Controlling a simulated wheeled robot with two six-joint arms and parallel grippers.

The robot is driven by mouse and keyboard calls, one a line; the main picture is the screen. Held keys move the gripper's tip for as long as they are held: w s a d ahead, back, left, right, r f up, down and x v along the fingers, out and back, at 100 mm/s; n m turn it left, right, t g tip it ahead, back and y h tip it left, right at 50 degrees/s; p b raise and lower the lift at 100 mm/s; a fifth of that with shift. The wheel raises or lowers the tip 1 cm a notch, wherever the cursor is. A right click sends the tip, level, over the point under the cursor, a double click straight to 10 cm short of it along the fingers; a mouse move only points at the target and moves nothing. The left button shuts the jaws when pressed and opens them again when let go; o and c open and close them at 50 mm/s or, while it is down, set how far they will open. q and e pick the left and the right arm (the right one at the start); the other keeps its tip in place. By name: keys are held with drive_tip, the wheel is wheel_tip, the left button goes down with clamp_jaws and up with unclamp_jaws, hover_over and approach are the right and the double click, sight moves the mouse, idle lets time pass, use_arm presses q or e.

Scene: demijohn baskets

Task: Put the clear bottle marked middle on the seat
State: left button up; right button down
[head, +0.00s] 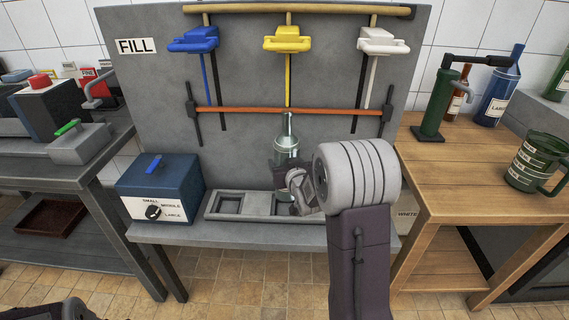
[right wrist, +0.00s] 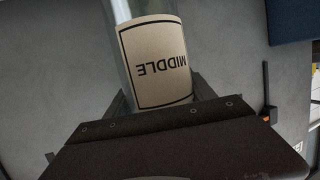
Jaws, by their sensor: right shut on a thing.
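The clear bottle (head: 287,142) is upright in front of the grey panel, under the yellow spout. My right gripper (head: 293,178) is shut around its body. In the right wrist view the bottle's cream label (right wrist: 156,62) reads MIDDLE, upside down in the picture, with the jaws on both sides. A grey tray with square recesses (head: 222,217), which looks like the seat, is on the shelf below. The bottle's base is over the tray's right part, largely hidden by my gripper and arm; I cannot tell if it touches.
A blue box with a SMALL, MIDDLE, LARGE dial (head: 160,190) stands left of the tray. Blue (head: 193,40), yellow (head: 287,40) and white (head: 382,42) spouts hang above an orange bar (head: 240,109). A wooden table (head: 450,180) with bottles and a green mug (head: 535,162) is at right.

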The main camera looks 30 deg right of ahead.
drive_tip(key=shift+f+b, duration=2.3)
drive_tip(key=shift+f, duration=0.35)
drive_tip(key=shift+f+b, duration=0.55)
drive_tip(key=shift+f, duration=0.05)
drive_tip(key=shift+c, duration=1.3)
unclamp_jaws()
drive_tip(key=b+v, duration=0.2)
drive_tip(key=v, duration=0.7)
drive_tip(key=shift+b, duration=0.35)
